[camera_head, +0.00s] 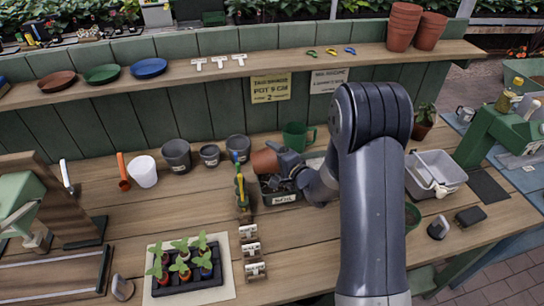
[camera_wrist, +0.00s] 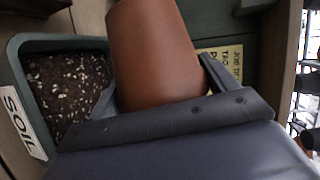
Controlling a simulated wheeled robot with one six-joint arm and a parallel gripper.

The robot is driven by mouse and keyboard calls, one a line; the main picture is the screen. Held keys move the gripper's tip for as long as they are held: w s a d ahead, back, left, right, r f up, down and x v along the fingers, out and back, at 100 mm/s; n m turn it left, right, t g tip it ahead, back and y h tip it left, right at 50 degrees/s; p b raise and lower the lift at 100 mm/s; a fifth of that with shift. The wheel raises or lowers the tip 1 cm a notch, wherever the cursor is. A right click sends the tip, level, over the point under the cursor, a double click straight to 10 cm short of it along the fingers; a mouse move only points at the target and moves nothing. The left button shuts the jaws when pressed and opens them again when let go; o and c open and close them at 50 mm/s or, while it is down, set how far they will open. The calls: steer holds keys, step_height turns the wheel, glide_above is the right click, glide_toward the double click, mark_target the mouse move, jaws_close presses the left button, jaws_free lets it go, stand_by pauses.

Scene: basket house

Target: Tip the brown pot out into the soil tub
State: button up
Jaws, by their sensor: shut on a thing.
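The brown pot (camera_head: 265,161) is a terracotta-coloured pot held in my gripper (camera_head: 286,163). It is tilted over the back left part of the soil tub (camera_head: 281,199); I cannot see its mouth or what is inside it. In the wrist view the brown pot (camera_wrist: 155,52) fills the upper middle, with my gripper (camera_wrist: 190,103) shut on it. The soil tub (camera_wrist: 15,68) is dark green-grey, has a "SOIL" label and holds dark soil with white specks. My arm hides the tub's right side in the head view.
A seedling tray (camera_head: 187,268) is at front left, a grey basin (camera_head: 436,172) at right.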

steer(key=shift+a+f+n+h+b, duration=0.1)
steer(key=shift+f+n+h+b, duration=0.2)
steer(key=shift+n+h+b, duration=0.7)
steer(key=shift+r+n+h, duration=0.3)
steer(key=shift+r+n, duration=0.15)
steer(key=shift+n, duration=0.35)
steer(key=shift+r+n+h+b, duration=0.5)
steer(key=shift+n+h+b, duration=0.25)
steer(key=shift+b, duration=0.2)
steer(key=shift+d+r+n+h, duration=0.25)
steer(key=shift+r+n, duration=0.2)
steer(key=shift+r+n+p, duration=0.3)
steer(key=shift+r+p, duration=0.2)
steer(key=shift+p, duration=0.05)
steer(key=shift+h+p, duration=0.3)
steer(key=shift+h, duration=0.1)
steer(key=shift+f+n, duration=0.15)
steer(key=shift+n, duration=0.15)
steer(key=shift+d+n+h+b, duration=0.1)
steer(key=shift+n+h+b, duration=0.2)
steer(key=shift+h+b, duration=0.1)
steer(key=shift+d+r+n+h+p, duration=0.2)
steer(key=shift+n+h+p, duration=0.3)
steer(key=shift+p, duration=0.75)
steer(key=shift+w+d+f+n+t+h+p, duration=0.1)
steer(key=shift+f+n+t+h+p, duration=0.2)
steer(key=shift+n+h+p, duration=0.45)
steer(key=shift+n, duration=0.25)
